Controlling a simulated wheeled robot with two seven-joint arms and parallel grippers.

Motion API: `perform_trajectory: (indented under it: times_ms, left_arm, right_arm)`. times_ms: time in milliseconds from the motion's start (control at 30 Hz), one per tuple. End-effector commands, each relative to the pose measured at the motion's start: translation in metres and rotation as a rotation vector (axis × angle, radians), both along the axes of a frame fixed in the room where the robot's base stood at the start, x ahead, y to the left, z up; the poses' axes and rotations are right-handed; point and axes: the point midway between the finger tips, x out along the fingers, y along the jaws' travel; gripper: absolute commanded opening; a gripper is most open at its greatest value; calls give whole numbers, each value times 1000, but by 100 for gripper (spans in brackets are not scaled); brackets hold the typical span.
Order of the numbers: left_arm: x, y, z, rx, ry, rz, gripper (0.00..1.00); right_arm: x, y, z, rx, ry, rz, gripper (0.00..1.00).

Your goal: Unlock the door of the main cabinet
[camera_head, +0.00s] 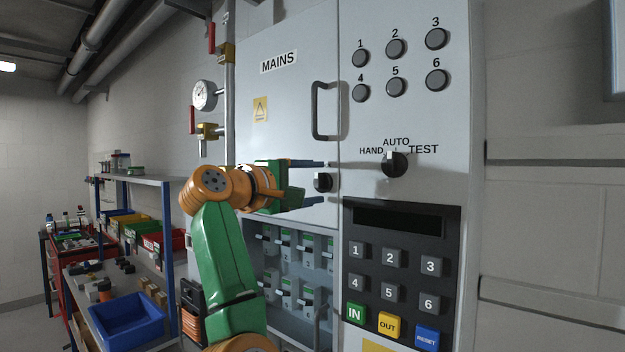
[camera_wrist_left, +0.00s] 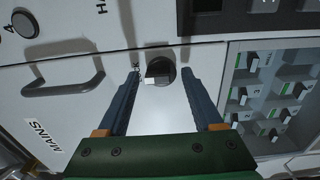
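The main cabinet's door (camera_head: 290,110) carries the label "MAINS" and stands flush with the grey front. A black round knob (camera_head: 323,182) with a pale bar sits low on the door near its right edge. In the left wrist view the knob (camera_wrist_left: 158,71) lies between the two fingertips, with a gap on each side. My left gripper (camera_head: 318,181) is open, its blue-grey fingers one above and one below the knob in the head view. Small lettering by the knob is partly hidden by a finger. The door handle (camera_head: 325,110) is above. My right gripper is out of view.
To the right are the HAND/AUTO/TEST selector (camera_head: 395,163), several numbered round buttons and a keypad panel (camera_head: 408,218). Below the door is a glazed compartment (camera_head: 290,262) of switches. A pressure gauge (camera_head: 204,95) and shelves with bins (camera_head: 130,318) stand left.

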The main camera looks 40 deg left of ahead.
Motion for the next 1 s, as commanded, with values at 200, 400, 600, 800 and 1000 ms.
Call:
perform_trajectory:
  times_ms: [200,400,600,800,1000]
  left_arm:
    - [-1,0,1,0,-3,1,7]
    - [-1,0,2,6,-8,2,0]
    - [-1,0,3,69,-15,4,0]
    - [-2,0,4,211,-29,3,0]
    - [-2,-1,4,399,-44,3,0]
  right_arm:
    - [0,0,0,0,-1,0,50]
    - [1,0,0,0,-2,0,50]
    - [1,0,-1,1,-3,0,50]
    - [1,1,-3,2,-3,0,50]
    - [1,1,-4,2,-3,0,50]
